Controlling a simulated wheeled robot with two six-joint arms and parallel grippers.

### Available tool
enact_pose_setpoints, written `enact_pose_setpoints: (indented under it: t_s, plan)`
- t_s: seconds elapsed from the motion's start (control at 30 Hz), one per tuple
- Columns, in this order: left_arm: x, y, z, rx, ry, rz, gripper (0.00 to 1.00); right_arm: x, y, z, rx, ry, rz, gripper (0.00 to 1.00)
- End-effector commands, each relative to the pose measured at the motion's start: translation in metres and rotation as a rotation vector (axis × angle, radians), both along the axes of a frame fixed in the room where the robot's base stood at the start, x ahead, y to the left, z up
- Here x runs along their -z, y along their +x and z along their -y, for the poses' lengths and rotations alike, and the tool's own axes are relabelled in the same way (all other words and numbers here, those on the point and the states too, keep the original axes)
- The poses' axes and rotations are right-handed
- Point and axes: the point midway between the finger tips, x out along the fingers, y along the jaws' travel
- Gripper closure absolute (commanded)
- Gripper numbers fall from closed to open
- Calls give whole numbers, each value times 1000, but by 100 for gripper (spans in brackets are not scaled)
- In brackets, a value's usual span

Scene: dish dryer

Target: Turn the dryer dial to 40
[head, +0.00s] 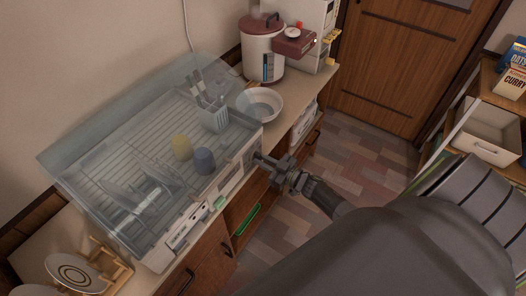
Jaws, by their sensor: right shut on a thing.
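The dish dryer (228,185) stands on the counter with a clear lid and a white front panel. Its dial is on the right part of the front panel and is mostly hidden behind my right gripper (259,157). My right gripper is at the front panel, its fingers pointing left and shut on the dial. The dial's numbers and pointer are too small to read. My left gripper is not in view.
The floor before the cabinet is clear.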

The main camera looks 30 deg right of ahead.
Motion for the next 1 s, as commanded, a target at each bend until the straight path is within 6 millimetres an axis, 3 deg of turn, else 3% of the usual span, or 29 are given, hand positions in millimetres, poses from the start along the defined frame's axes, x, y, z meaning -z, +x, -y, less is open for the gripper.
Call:
enact_pose_setpoints:
  t_s: [0.73, 0.77, 0.9, 1.0]
  plan:
    - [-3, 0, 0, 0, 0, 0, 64, 2, -1, 0, 0, 81, -38, 100]
    - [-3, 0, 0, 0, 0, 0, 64, 2, -1, 0, 0, 81, -38, 85]
    - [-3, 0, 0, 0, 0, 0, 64, 2, -1, 0, 0, 81, -37, 66]
    - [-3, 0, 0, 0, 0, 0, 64, 1, -1, 0, 0, 81, -35, 65]
